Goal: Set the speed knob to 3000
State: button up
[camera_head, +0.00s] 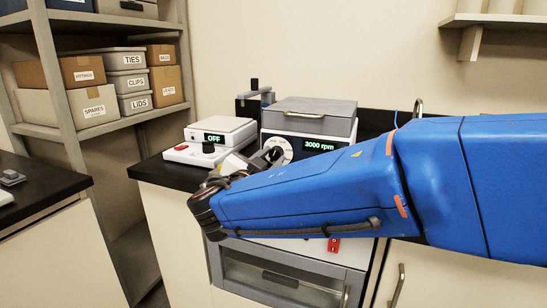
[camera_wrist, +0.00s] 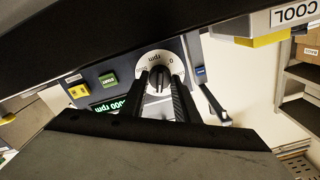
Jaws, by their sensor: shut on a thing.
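The speed knob (camera_wrist: 159,78) is dark and sits on a round white dial (camera_wrist: 152,59) marked rpm on a dark blue panel. My gripper (camera_wrist: 160,80) has one finger on each side of the knob and is shut on it. In the head view the dial (camera_head: 278,144) shows beside my gripper (camera_head: 275,155), whose tips are at its lower part. The green display (camera_head: 320,147) reads 3000 rpm. In the wrist view the display (camera_wrist: 112,107) is upside down and partly covered by my gripper. The grey-lidded machine (camera_head: 315,108) carries this panel.
A green button (camera_wrist: 108,80) and a yellow button (camera_wrist: 78,90) are near the dial. A white device (camera_head: 220,131) with a display reading OFF stands to the left on the black counter. A shelf of labelled boxes (camera_head: 88,104) is at far left. My blue arm hides the right counter.

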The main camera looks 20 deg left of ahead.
jog(key=shift+m, duration=0.4)
jog(key=o, duration=1.2)
jog(key=shift+s, duration=0.1)
jog(key=shift+s+a, duration=0.2)
jog(key=shift+s, duration=1.75)
jog(key=shift+s+a, duration=0.15)
jog(key=shift+s, duration=1.8)
